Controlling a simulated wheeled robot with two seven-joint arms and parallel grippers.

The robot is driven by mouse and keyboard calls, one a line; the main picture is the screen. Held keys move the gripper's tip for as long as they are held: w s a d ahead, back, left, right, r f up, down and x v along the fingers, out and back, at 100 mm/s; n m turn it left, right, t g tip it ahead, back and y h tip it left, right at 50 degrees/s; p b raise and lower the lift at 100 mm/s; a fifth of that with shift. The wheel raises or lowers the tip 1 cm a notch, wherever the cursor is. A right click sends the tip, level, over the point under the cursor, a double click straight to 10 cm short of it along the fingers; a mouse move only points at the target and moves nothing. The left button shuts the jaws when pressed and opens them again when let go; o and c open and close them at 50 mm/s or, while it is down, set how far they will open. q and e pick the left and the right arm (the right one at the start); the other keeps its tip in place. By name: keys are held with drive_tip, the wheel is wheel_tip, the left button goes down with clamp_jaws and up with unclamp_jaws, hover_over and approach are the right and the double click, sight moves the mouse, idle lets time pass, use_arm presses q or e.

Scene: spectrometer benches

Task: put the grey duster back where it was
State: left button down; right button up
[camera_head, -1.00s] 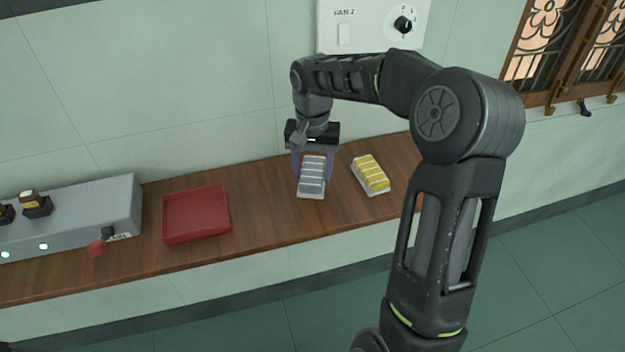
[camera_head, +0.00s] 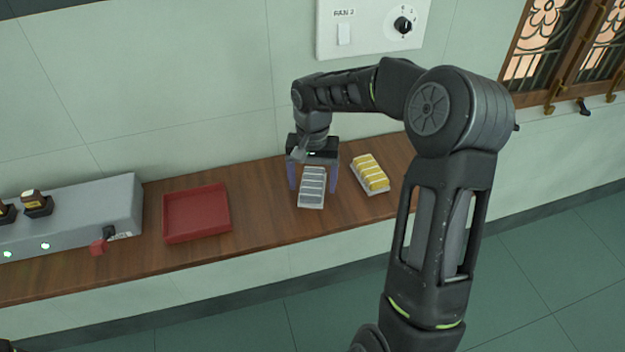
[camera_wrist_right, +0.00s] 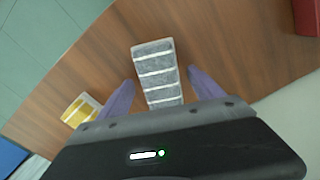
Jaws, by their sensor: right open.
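The grey duster (camera_head: 312,184), a block with pale stripes, lies on the wooden bench (camera_head: 262,205) between the red tray and the yellow duster. It also shows in the right wrist view (camera_wrist_right: 157,72). My right gripper (camera_head: 313,186) is open over it, with one purple finger on each side of the duster. In the right wrist view the fingers (camera_wrist_right: 158,88) stand apart from the duster's sides, with bench showing between. Whether the fingertips touch the bench is unclear.
A yellow striped duster (camera_head: 370,173) lies just right of the grey one. A red tray (camera_head: 196,213) stands to the left, then a grey instrument box (camera_head: 90,215). A white switch panel (camera_head: 372,28) is on the wall behind. Bench between tray and grey duster is clear.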

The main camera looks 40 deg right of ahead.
sight(312, 181)
drive_tip(key=shift+r, duration=0.1)
wheel_tip(312, 181, up, 12)
drive_tip(key=b, duration=0.1)
idle(0.5)
idle(0.8)
